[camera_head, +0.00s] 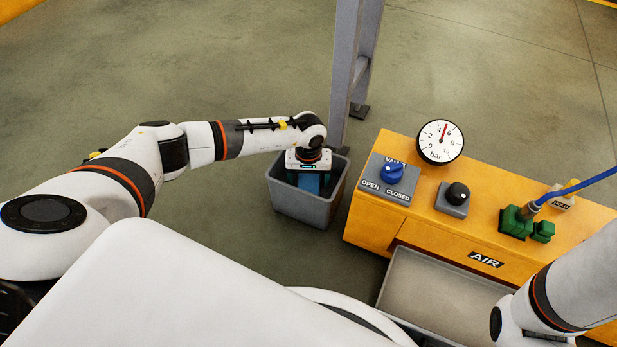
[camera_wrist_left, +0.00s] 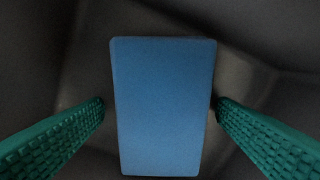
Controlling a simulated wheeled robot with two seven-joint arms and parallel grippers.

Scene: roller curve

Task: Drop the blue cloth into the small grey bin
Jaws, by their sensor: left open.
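The blue cloth (camera_wrist_left: 165,110) is a flat rectangle between the two green fingers of my left gripper (camera_wrist_left: 160,110) in the left wrist view. The fingers are open, with small gaps beside the cloth. In the head view, part of the blue cloth (camera_head: 308,182) shows inside the small grey bin (camera_head: 305,210), under my left wrist. My left gripper points down into the bin, and its fingertips are hidden there. I cannot tell whether the cloth touches the bin's floor. My right arm shows at the lower right, but its gripper is out of view.
An orange air cabinet (camera_head: 400,232) stands right of the bin, with a gauge (camera_head: 440,142), a blue valve knob (camera_head: 392,173) and green fittings (camera_head: 517,221). A grey tray (camera_head: 440,300) is in front of it. A grey post (camera_head: 347,75) rises behind the bin. The floor left of the post is clear.

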